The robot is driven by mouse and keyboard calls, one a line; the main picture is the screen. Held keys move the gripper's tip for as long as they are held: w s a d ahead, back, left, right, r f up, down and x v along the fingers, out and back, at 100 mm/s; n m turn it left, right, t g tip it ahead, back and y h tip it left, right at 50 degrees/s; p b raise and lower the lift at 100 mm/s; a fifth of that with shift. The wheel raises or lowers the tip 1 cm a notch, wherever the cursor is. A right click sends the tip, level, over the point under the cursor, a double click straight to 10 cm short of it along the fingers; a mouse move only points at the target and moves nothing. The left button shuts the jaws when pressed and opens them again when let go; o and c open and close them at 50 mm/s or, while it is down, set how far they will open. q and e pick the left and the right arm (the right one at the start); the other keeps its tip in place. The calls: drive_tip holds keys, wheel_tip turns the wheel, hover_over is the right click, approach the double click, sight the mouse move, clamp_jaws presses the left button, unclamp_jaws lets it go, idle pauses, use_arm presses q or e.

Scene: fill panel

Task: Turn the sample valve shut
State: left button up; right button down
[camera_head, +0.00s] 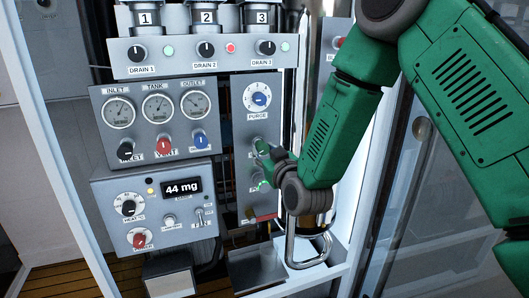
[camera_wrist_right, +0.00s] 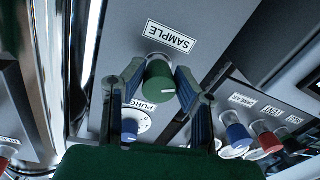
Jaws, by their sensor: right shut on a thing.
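The sample valve is a green knob (camera_wrist_right: 160,84) under a SAMPLE label in the right wrist view. In the head view the green knob (camera_head: 261,146) shows just past my fingers, below the purge dial (camera_head: 259,97). My right gripper (camera_wrist_right: 158,75) has one finger on each side of the knob and is shut on it. In the head view my right gripper (camera_head: 268,158) partly hides the knob and its label. A silvery cap shows on top of the knob; its exact turn is hard to tell. My left gripper is not in view.
A gauge panel with black, red and blue knobs (camera_head: 166,145) stands left of the valve. Below it is a box with a display reading 44 mg (camera_head: 181,187). Drain knobs (camera_head: 206,49) line the top. A metal pipe (camera_head: 301,240) and white frame post (camera_head: 350,210) are close on the right.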

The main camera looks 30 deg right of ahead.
drive_tip(key=shift+a+r, duration=0.1)
drive_tip(key=shift+a, duration=0.1)
drive_tip(key=shift+d+m, duration=0.35)
drive_tip(key=shift+m, duration=0.45)
drive_tip(key=shift+a+m, duration=0.25)
drive_tip(key=shift+m, duration=0.85)
drive_tip(key=m, duration=0.3)
drive_tip(key=shift+w+m, duration=0.1)
drive_tip(key=shift+m, duration=0.3)
drive_tip(key=m+b, duration=0.1)
drive_tip(key=m, duration=0.3)
drive_tip(key=shift+m+t, duration=0.3)
drive_tip(key=shift+m, duration=0.1)
drive_tip(key=m+h+b, duration=0.1)
drive_tip(key=m, duration=0.4)
drive_tip(key=shift+a+r+m+b, duration=0.1)
drive_tip(key=shift+m+b, duration=0.3)
use_arm(q)
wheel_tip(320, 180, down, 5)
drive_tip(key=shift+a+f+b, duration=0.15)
drive_tip(key=shift+b, duration=1.05)
use_arm(e)
drive_tip(key=m, duration=0.5)
drive_tip(key=shift+m, duration=0.4)
